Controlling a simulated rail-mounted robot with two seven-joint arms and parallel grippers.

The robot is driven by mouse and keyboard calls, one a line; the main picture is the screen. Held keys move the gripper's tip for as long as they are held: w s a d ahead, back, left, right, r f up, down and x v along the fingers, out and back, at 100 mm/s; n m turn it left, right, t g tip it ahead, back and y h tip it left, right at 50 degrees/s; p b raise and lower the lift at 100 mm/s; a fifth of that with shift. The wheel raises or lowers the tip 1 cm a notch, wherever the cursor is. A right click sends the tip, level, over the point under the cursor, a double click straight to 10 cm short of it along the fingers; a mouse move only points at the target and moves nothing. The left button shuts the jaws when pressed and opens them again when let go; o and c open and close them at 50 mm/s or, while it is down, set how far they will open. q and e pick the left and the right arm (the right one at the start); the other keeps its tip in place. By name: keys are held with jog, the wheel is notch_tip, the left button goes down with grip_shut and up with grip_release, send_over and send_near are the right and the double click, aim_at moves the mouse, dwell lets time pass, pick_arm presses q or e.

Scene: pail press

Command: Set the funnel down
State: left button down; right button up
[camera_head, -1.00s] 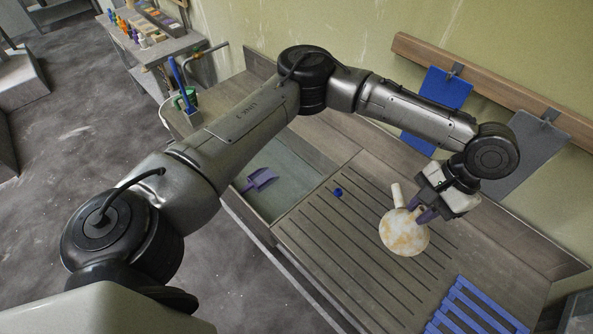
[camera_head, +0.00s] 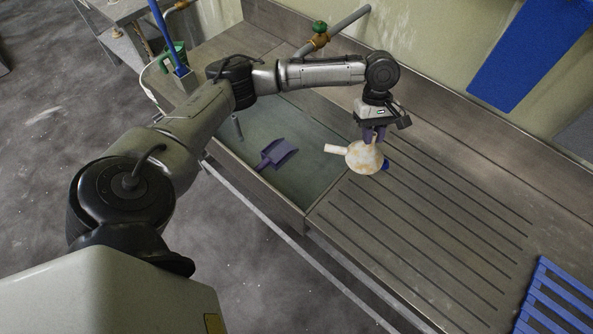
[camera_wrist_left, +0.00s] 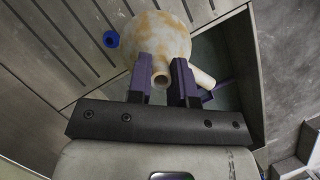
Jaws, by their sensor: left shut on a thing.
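The funnel (camera_head: 363,157) is off-white with orange-brown stains, a round bowl with a stub. My left gripper (camera_head: 374,134) is shut on the funnel and holds it near the boundary between the sink basin and the grooved drainboard. In the left wrist view the funnel (camera_wrist_left: 160,38) sits beyond the purple fingers of my left gripper (camera_wrist_left: 165,80), with a short tube between them. I cannot tell whether the funnel touches the surface below. My right gripper is not in view.
A purple scoop (camera_head: 277,153) lies in the sink basin (camera_head: 310,180). A small blue cap (camera_wrist_left: 111,39) is on the grooved drainboard (camera_head: 420,220), close to the funnel. A blue slatted rack (camera_head: 560,300) lies at the lower right. Most of the drainboard is clear.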

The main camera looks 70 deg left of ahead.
pick_arm(q)
jog(key=s+a+f+n+t+b, duration=0.1)
jog(key=a+f+n+t+b, duration=0.1)
jog(key=a+f+n+b, duration=0.6)
jog(key=s+a+f+n+t+b, duration=0.1)
jog(key=s+a+f+n+b, duration=0.1)
jog(key=f, duration=0.7)
jog(key=s+a+f+n+t+y+b, duration=0.1)
jog(key=a+f+b, duration=0.4)
jog(key=f, duration=0.5)
jog(key=shift+s+f+n, duration=0.25)
jog(key=shift+s+n, duration=0.45)
jog(key=shift+s, duration=0.05)
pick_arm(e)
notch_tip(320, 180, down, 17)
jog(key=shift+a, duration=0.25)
pick_arm(q)
jog(key=shift+a, duration=0.1)
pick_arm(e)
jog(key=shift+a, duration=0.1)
pick_arm(q)
jog(key=c, duration=1)
grip_release()
jog(key=shift+f, duration=0.1)
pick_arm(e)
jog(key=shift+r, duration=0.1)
